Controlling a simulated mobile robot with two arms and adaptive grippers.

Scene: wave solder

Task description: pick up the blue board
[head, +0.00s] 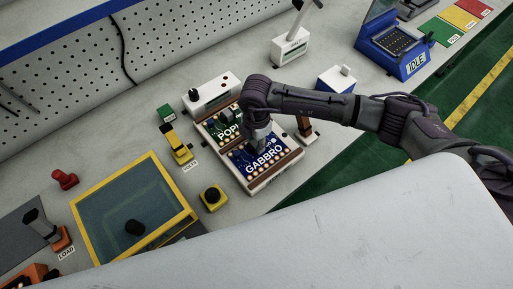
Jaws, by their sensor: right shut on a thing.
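The blue board (273,167), lettered "GABBRO", lies in the front part of a white and brown fixture (257,188) at the middle of the bench. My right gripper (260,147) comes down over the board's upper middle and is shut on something. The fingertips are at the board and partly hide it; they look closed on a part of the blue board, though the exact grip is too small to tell. The board looks level and still within the fixture. My left gripper is not in view.
A green board (222,127) lies just behind the blue one. A yellow-framed glass cover (111,211), a yellow button box (213,198) and a yellow tester (178,147) stand to the left. A blue machine marked "IDLE" (411,64) stands at the back right.

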